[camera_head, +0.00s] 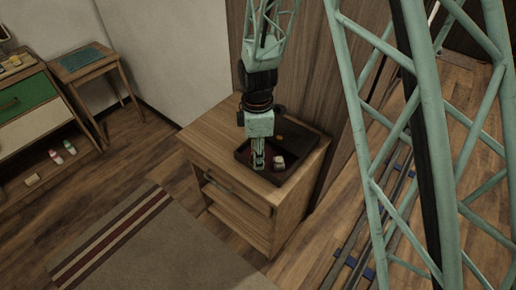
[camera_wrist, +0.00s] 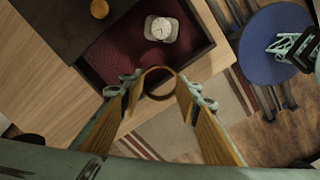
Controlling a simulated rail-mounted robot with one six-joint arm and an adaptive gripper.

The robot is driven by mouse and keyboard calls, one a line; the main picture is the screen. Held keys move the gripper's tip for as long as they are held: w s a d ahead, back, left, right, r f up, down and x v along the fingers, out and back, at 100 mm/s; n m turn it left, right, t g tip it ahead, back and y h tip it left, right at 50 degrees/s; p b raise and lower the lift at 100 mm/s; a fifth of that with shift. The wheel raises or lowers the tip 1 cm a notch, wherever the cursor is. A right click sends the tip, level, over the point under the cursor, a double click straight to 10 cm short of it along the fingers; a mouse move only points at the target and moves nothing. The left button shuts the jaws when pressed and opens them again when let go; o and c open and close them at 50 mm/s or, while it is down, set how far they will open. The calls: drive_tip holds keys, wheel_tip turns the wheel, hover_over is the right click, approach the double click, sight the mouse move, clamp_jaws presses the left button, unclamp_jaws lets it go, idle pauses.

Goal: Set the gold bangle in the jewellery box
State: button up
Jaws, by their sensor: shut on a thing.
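My gripper (camera_wrist: 160,88) is shut on the gold bangle (camera_wrist: 159,69), a thin ring held between its fingertips in the wrist view. The jewellery box (camera_head: 300,163) is a dark, open box on top of a wooden cabinet. In the wrist view the box (camera_wrist: 197,52) shows a dark red lining. The bangle overlaps the box's near edge in that view; I cannot tell its height above it. In the head view my gripper (camera_head: 259,163) points down over the box's front left part, and the bangle is not clear there.
A pale, squarish object (camera_wrist: 161,29) lies on the red lining, also seen in the head view (camera_head: 279,162). A small round orange object (camera_wrist: 99,9) is at the box's darker far part. The wooden cabinet top (camera_head: 205,133) is bare left of the box.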

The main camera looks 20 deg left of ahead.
drive_tip(key=w, duration=0.2)
drive_tip(key=w+a, duration=0.1)
drive_tip(key=w, duration=0.1)
drive_tip(key=w+a, duration=0.1)
drive_tip(key=w, duration=0.2)
drive_tip(key=shift+f+b, duration=0.35)
drive_tip(key=shift+w+a, duration=0.1)
drive_tip(key=shift+w, duration=0.25)
drive_tip(key=shift+f+b, duration=0.5)
drive_tip(key=shift+f, duration=1.3)
drive_tip(key=shift+f, duration=0.1)
drive_tip(key=o, duration=0.8)
wheel_tip(320, 180, up, 12)
drive_tip(key=p, duration=0.2)
